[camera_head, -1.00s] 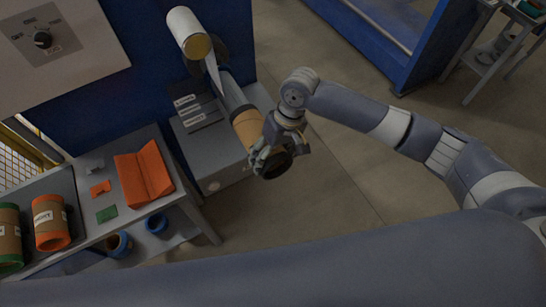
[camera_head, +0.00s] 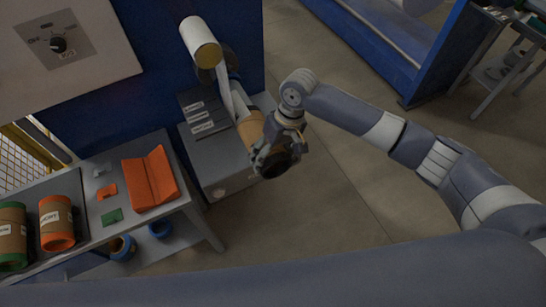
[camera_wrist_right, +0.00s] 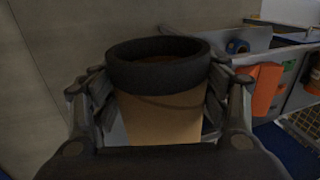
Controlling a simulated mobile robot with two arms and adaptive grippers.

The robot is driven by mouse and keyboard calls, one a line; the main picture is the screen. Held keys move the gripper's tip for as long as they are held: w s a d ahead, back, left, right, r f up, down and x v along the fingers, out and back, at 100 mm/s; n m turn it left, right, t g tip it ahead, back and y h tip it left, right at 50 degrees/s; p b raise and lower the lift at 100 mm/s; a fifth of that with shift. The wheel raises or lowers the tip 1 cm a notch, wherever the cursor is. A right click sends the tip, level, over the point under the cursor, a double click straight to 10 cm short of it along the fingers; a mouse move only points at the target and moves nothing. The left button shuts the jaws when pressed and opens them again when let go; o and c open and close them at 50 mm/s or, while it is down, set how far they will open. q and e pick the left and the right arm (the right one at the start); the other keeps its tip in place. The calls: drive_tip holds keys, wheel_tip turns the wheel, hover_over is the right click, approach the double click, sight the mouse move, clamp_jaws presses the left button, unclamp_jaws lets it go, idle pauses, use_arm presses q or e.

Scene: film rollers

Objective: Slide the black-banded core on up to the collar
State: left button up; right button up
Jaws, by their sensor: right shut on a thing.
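The black-banded core is a tan tube (camera_head: 249,127) with a thick black band at its near end. My right gripper (camera_head: 272,152) is shut on it near that end. In the right wrist view, the fingers flank the tan tube (camera_wrist_right: 160,122) just below the black band (camera_wrist_right: 158,64). The core's far end lies in line with a pale shaft (camera_head: 240,103) coming from the blue machine. I cannot make out the collar clearly. My left gripper is not in view.
A white film roll (camera_head: 201,42) juts from the machine above the shaft. A grey cabinet (camera_head: 225,172) with labels stands below. On the left, a bench holds an orange tray (camera_head: 151,180) and orange- and green-banded cores (camera_head: 56,222). Open floor lies to the right.

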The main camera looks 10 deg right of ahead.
sight(257, 123)
drive_tip(key=shift+w+a, duration=0.3)
drive_tip(key=shift+w, duration=0.45)
drive_tip(key=shift+w+a, duration=0.3)
drive_tip(key=shift+w, duration=0.45)
drive_tip(key=shift+w+a+b, duration=0.3)
drive_tip(key=shift+w+b, duration=0.05)
drive_tip(key=shift+w, duration=0.5)
drive_tip(key=shift+w+a+b, duration=0.3)
drive_tip(key=shift+w, duration=0.5)
drive_tip(key=shift+w+a+b, duration=0.25)
drive_tip(key=shift+w+b, duration=0.15)
drive_tip(key=shift+w, duration=0.25)
drive_tip(key=shift+w+a+b, duration=0.2)
drive_tip(key=shift+w+b, duration=0.15)
drive_tip(key=shift+w, duration=0.25)
drive_tip(key=shift+w+a, duration=0.15)
drive_tip(key=shift+w, duration=0.25)
